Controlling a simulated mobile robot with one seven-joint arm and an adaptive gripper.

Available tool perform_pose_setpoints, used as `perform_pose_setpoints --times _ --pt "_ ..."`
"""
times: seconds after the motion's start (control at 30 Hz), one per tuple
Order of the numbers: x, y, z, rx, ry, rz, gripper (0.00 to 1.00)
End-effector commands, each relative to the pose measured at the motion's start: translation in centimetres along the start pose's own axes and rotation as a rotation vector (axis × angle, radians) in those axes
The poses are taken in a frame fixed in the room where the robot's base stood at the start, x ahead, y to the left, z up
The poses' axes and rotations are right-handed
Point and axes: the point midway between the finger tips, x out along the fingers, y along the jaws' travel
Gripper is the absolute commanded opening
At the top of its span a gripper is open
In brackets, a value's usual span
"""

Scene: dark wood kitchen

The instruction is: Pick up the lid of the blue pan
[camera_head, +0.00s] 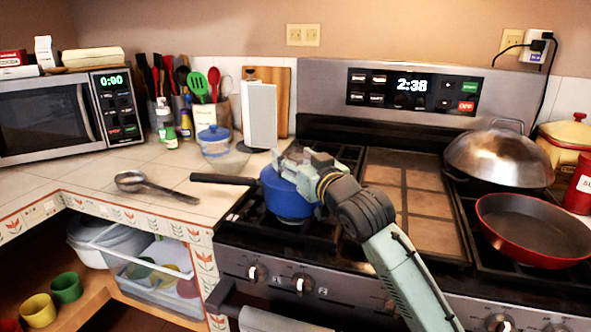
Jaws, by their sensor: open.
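The blue pan (286,206) stands on the left front burner of the stove, with its dark handle (222,179) pointing left over the counter. My gripper (288,163) is open above the pan, reaching in from the right. My gripper and wrist cover the top of the pan, so its lid is hidden and I cannot tell whether the fingers touch it.
A ladle (155,187) lies on the tiled counter, left of the pan handle. A small blue-lidded pot (214,141) and a white box (260,115) stand behind. A red pan (530,232) and a domed steel lid (500,157) occupy the right burners. The griddle (425,210) is bare.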

Motion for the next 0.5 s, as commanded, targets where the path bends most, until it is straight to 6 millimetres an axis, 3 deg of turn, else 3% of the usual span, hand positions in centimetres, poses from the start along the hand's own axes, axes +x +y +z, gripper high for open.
perform_pose_setpoints --times 0.1,0.5 --pt "-0.02 -0.01 0.02 0.0 0.0 0.0 0.53" --pt "-0.05 -0.01 0.0 0.0 0.0 0.0 0.26"
